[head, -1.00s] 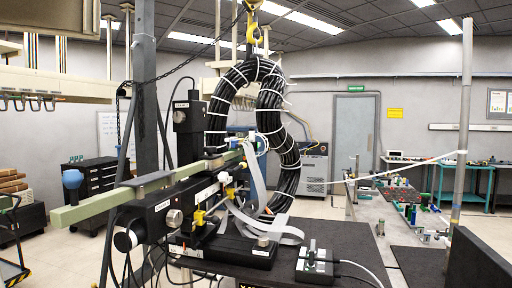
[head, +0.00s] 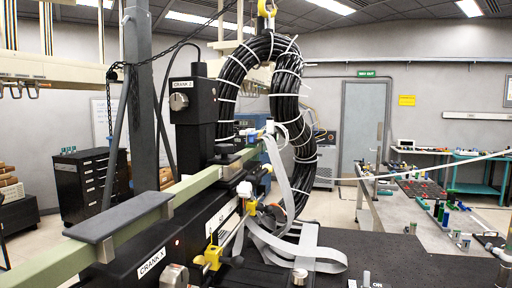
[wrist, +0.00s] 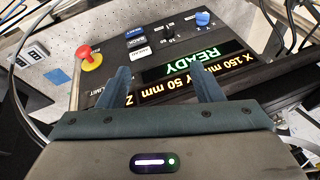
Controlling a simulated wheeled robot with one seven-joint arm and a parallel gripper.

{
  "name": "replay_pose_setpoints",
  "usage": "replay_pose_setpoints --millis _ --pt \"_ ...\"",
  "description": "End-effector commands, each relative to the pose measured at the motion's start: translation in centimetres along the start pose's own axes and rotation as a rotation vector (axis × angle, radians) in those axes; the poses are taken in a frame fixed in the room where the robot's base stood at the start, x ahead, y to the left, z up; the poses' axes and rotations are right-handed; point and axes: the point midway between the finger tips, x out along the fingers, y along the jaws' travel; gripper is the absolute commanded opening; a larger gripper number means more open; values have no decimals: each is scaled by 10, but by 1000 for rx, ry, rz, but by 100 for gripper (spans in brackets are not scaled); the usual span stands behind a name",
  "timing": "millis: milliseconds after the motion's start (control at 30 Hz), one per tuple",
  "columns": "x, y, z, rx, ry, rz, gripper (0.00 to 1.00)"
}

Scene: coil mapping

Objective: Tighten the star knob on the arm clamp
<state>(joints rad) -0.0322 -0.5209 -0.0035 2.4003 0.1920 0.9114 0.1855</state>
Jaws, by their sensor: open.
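A pale green arm bar (head: 195,185) runs across the black crank stage in the head view. A dark clamp block (head: 228,157) sits around or on it near the coil. A small white knob-like part (head: 245,189) shows beside the bar; I cannot tell whether it is the star knob. The large black cable coil (head: 285,110), bound with white ties, hangs behind. My gripper (wrist: 164,86) shows only in the wrist view, open, with nothing between its fingers. A control panel (wrist: 150,55) reading "READY" lies beyond the fingers. No clamp shows in the wrist view.
The panel has a red button (wrist: 84,53) and a blue knob (wrist: 203,18). The CRANK Z post (head: 194,110) stands behind the bar. Grey ribbon cables (head: 285,205) loop over the black table. A cluttered bench (head: 430,215) stands at right.

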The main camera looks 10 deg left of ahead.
Motion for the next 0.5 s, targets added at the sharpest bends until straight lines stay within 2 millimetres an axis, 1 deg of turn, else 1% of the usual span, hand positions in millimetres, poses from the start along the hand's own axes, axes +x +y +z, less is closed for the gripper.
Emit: replay_pose_setpoints --millis 33,167,200,267,300,367,400,467,500 --pt "-7 -20 -15 125 -2 -72 60" --pt "-34 -80 -58 520 -52 -299 60" --pt "-44 -98 -71 638 -83 -369 60" --pt "-61 -126 -91 808 -145 -475 60" --pt "-74 -145 -105 919 -197 -545 60" --pt "-94 -172 -124 1075 -289 -645 60" --pt "-108 -188 -136 1172 -360 -707 60" --pt "-130 -212 -154 1303 -475 -791 60" --pt "-144 -225 -164 1379 -556 -839 60"
